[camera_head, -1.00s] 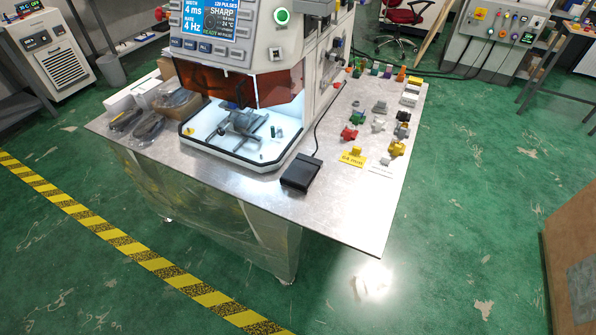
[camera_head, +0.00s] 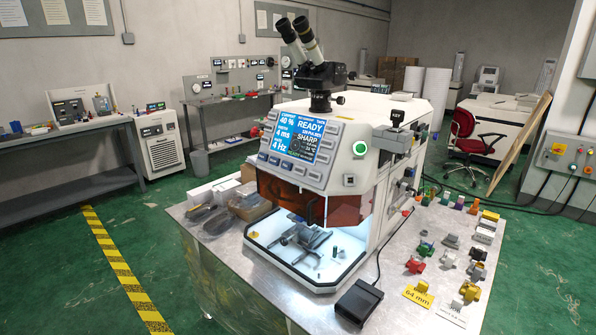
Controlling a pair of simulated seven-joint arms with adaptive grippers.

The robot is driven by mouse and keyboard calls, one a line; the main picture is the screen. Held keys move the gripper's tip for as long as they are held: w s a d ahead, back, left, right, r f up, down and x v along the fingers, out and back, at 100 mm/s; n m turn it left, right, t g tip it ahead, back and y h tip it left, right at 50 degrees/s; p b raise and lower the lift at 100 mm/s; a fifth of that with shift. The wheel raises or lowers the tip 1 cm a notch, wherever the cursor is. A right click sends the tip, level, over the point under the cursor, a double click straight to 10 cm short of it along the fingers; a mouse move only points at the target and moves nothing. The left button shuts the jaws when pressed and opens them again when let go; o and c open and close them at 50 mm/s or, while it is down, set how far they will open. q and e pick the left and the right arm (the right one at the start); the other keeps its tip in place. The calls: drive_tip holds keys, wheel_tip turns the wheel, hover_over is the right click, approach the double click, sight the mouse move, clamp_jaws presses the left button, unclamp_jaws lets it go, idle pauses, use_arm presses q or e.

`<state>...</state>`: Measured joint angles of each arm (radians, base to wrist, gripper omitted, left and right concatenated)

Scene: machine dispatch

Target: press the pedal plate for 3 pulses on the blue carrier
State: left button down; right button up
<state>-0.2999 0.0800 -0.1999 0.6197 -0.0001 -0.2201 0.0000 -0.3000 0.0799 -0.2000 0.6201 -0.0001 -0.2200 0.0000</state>
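The black pedal plate (camera_head: 358,301) lies on the metal table in front of the machine (camera_head: 330,180), with a cable running from it along the machine's right side. The machine's screen (camera_head: 302,138) reads READY, 40 %, 4 ms, 4 Hz and SHARP. A grey fixture (camera_head: 302,236) stands in the lit chamber under an orange shield (camera_head: 290,198). I cannot make out a blue carrier for certain; small dark bluish pieces stand at the fixture's right. Neither of my grippers is in view.
Several small coloured parts (camera_head: 426,248) and yellow blocks stand on the table's right side, near a yellow 64 mm label (camera_head: 417,297). Bagged items (camera_head: 210,219) and boxes lie left of the machine. A red chair (camera_head: 470,140) stands behind.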

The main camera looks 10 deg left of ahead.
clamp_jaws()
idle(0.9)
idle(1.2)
